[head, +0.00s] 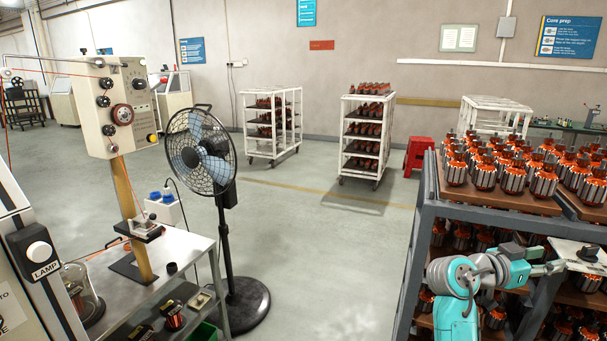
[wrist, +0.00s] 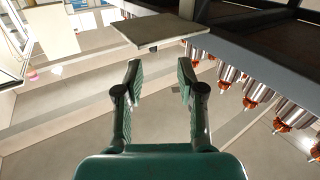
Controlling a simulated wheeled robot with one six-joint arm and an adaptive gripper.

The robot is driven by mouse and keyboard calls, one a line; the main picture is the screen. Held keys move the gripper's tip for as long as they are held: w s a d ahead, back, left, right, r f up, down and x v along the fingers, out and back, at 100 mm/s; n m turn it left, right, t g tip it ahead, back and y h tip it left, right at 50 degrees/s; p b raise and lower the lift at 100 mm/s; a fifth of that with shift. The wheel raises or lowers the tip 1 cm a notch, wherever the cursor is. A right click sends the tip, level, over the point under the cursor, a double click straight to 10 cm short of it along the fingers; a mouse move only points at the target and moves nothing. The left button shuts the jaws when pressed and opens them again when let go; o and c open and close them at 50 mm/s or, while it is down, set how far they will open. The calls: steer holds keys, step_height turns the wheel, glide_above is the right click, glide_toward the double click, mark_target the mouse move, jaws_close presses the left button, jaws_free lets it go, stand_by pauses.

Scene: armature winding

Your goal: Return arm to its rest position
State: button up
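My gripper (wrist: 160,78) shows in the wrist view with its two dark green fingers apart and nothing between them. It is open and empty. A flat pale plate (wrist: 160,30) lies just beyond the fingertips, with a visible gap. In the head view my teal and grey arm is at the lower right, in front of the rack, and reaches right. A pale plate (head: 570,249) with a dark piece on it sits by the rack at the arm's end. The fingertips are too small to make out there.
A dark metal rack (head: 421,235) full of copper-wound armatures (head: 487,176) stands close beside my arm. A black fan (head: 203,150) and a metal bench (head: 190,245) with a winding machine (head: 115,105) are at the left. White carts (head: 366,140) stand behind. The middle floor is clear.

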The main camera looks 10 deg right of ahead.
steer(key=a+f+n+t+y, duration=0.2)
steer(key=a+f+n+t, duration=0.25)
steer(key=f, duration=0.55)
steer(key=a+f+n+t+y, duration=0.2)
steer(key=a+f+n+t, duration=0.25)
steer(key=f, duration=0.55)
steer(key=s+a+f+n+t+y, duration=0.3)
steer(key=s+a+f+n+y, duration=0.3)
steer(key=s+a+f, duration=0.55)
steer(key=s+a+f+n+t+y, duration=0.25)
steer(key=s+a+y, duration=0.35)
steer(key=s+a, duration=0.85)
steer(key=s+a+r+y, duration=0.1)
steer(key=s+r, duration=0.3)
steer(key=s, duration=0.3)
steer(key=s+a+r+y, duration=0.1)
steer(key=s+a+r, duration=0.1)
steer(key=s+r, duration=0.2)
steer(key=s, duration=0.3)
steer(key=shift+s, duration=0.15)
steer(key=shift+a, duration=0.1)
